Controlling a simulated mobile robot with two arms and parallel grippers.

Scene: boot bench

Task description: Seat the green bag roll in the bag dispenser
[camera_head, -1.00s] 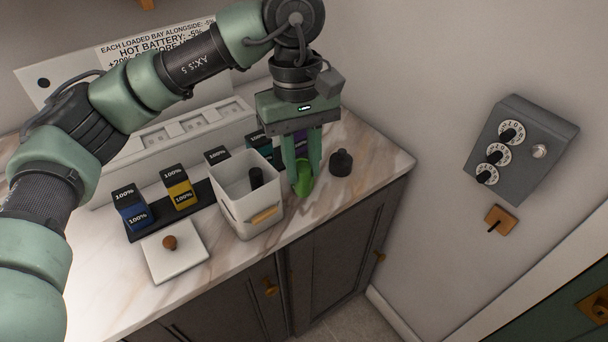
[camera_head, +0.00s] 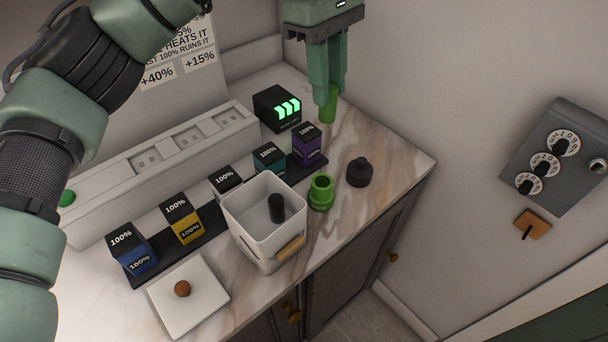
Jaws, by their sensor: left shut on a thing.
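My left gripper (camera_head: 328,88) is raised above the back right of the counter. Its fingers are shut on a small light green cylinder, which looks like the green bag roll (camera_head: 328,110). The roll hangs upright and clear of the counter. Below it, nearer the front, a bright green open-topped cup stands upright; it looks like the bag dispenser (camera_head: 321,193). The roll and the dispenser are apart. A black knobbed piece, perhaps its cap (camera_head: 360,173), lies to the right. My right gripper is not in view.
A white bin (camera_head: 264,222) holding a dark cylinder (camera_head: 276,208) stands just left of the dispenser. A white lid (camera_head: 188,299) lies front left. Several battery blocks and a black box with green lights (camera_head: 277,108) stand behind. A wall dial panel (camera_head: 557,155) is right.

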